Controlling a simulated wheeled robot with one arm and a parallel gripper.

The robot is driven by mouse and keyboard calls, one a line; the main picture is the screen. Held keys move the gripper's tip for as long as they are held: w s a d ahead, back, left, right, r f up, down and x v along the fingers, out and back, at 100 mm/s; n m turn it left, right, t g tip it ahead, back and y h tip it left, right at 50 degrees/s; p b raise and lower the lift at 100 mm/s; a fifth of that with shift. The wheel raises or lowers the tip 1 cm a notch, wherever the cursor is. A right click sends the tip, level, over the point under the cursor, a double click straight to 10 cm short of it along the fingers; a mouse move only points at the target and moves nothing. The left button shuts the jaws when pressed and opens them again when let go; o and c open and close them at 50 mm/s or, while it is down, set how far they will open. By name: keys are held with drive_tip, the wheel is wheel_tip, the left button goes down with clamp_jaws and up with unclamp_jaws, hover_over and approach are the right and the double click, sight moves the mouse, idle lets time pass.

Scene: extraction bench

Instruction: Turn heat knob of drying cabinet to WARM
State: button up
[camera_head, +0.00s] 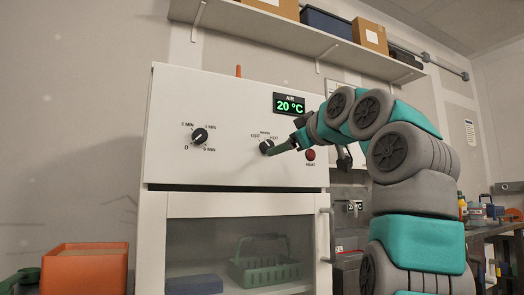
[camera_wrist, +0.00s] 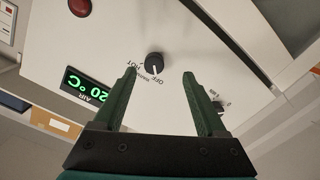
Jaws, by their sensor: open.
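The drying cabinet (camera_head: 160,110) is a white box with a panel above a windowed door. Its heat knob (camera_head: 266,147) is small, black and round, under the labels OFF, WARM and HOT. In the wrist view the heat knob (camera_wrist: 155,62) shows a white mark that appears to point toward OFF. My gripper (camera_head: 272,151) has green fingers and is in front of the heat knob. In the wrist view my gripper (camera_wrist: 160,73) is open and empty, its fingertips on either side of the knob.
A timer knob (camera_head: 199,136) is left of the heat knob. A green display (camera_head: 290,104) reads AIR 20 °C. A red HEAT lamp (camera_head: 310,155) is to the right. A green basket (camera_head: 265,270) is behind the door window. An orange container (camera_head: 86,270) stands at lower left.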

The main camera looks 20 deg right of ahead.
sight(269, 146)
drive_tip(key=shift+n, duration=0.3)
drive_tip(key=w, duration=0.2)
drive_tip(key=w+p, duration=0.1)
drive_tip(key=w, duration=0.2)
drive_tip(key=w+r+p, duration=0.1)
drive_tip(key=w, duration=0.1)
drive_tip(key=shift+w+a, duration=0.1)
drive_tip(key=shift+w, duration=0.25)
drive_tip(key=shift+c, duration=0.2)
clamp_jaws()
